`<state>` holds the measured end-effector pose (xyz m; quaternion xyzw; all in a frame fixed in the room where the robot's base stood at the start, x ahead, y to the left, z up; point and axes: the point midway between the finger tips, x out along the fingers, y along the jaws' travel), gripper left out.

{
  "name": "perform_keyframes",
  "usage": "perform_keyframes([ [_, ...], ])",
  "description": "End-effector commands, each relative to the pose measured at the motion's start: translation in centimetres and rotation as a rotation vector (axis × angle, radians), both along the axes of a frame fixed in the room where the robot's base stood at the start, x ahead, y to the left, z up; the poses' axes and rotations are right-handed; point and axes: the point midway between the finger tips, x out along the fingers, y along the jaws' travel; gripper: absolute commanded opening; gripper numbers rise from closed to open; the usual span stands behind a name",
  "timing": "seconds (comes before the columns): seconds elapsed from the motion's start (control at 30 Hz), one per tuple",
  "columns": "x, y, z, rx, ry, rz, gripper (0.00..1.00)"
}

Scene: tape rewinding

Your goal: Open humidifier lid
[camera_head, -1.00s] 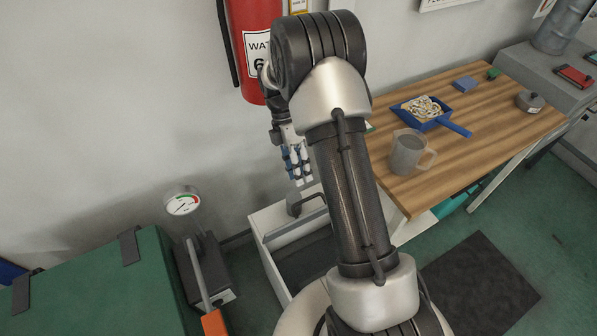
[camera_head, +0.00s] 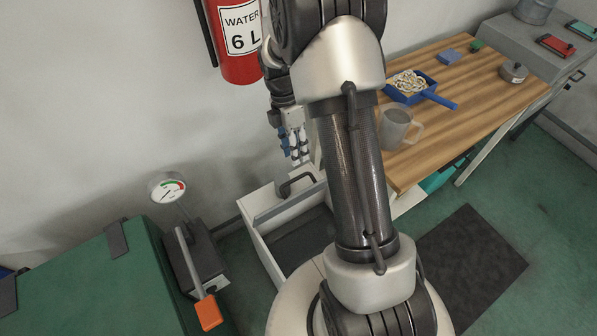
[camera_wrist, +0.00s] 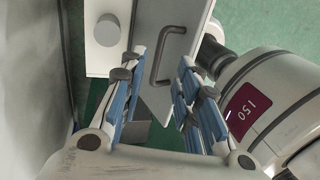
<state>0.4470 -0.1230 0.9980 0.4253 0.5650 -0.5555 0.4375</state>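A white box-like unit (camera_head: 259,237), which I take to be the humidifier, stands on the floor by the wall. It has a dark inner area (camera_head: 300,241) and a bent grey handle (camera_head: 297,182) near its back edge. My arm hides its right side. In the wrist view a white panel (camera_wrist: 186,24) carries the grey handle (camera_wrist: 167,52). My gripper (camera_wrist: 156,66) is open, and the handle appears between its blue-padded fingers. I cannot tell whether they touch it. In the head view my gripper (camera_head: 296,157) points down just above the handle.
A dial gauge (camera_head: 168,187) and an orange-ended lever (camera_head: 208,312) stand left of the unit, beside a green case (camera_head: 90,275). A fire extinguisher (camera_head: 238,45) hangs behind.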

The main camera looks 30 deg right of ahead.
Motion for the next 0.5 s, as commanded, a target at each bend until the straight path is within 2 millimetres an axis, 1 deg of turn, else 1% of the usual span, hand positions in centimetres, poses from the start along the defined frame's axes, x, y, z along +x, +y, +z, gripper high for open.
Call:
perform_keyframes([
  [0.03,-0.4,0.0,-1.4,0.001,0.004,0.000,0.30],
  [0.2,-1.3,0.0,-4.6,0.001,0.004,0.000,0.30],
  [0.33,-1.7,-0.1,-6.3,0.000,0.002,0.000,0.30],
  [0.5,-2.0,-0.1,-7.3,0.000,0.001,0.000,0.30],
])
